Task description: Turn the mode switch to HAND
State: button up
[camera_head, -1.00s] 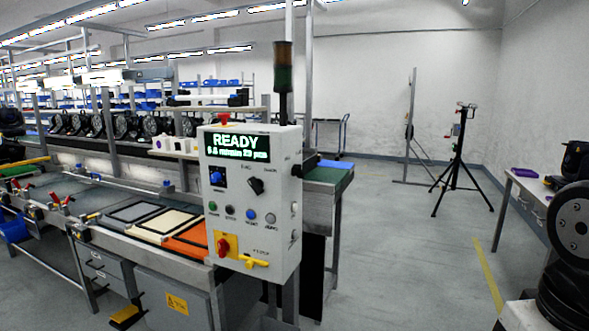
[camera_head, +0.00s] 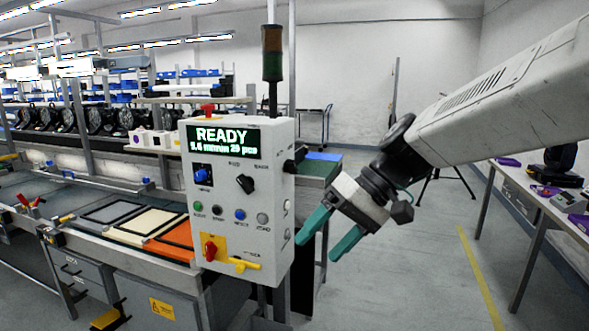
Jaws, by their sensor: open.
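The control box (camera_head: 240,218) is a light grey panel left of centre, with a lit green display (camera_head: 222,142) reading READY. A black rotary switch (camera_head: 245,184) sits on its upper right face, with labels around it too small to read surely; I take it as the mode switch. A blue knob (camera_head: 203,174) sits to its left. My gripper (camera_head: 316,242) is to the right of the box, with two teal fingers apart and empty, pointing down and left. It is lower than the black switch and does not appear to touch the box.
A red knob on a yellow plate (camera_head: 212,249) and a yellow lever (camera_head: 243,265) are low on the box. Small push buttons (camera_head: 218,212) form a row above them. A signal tower (camera_head: 272,55) rises behind. A side table (camera_head: 518,205) stands at right; open floor lies between.

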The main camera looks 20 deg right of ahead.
jog(key=w+d+r+t+y, duration=0.25)
jog(key=w+t+y, duration=0.2)
jog(key=w, duration=1.25)
jog(key=m+t+y, duration=0.1)
jog(key=t+y, duration=0.1)
jog(key=t, duration=0.3)
send_near(296, 168)
jog(key=a, duration=0.2)
jog(key=x, duration=0.4)
jog(key=w+x, duration=0.1)
jog(key=x, duration=0.2)
jog(key=shift+d, duration=0.35)
jog(key=shift+w+a, duration=0.2)
jog(key=shift+a, duration=0.2)
jog(key=c, duration=1)
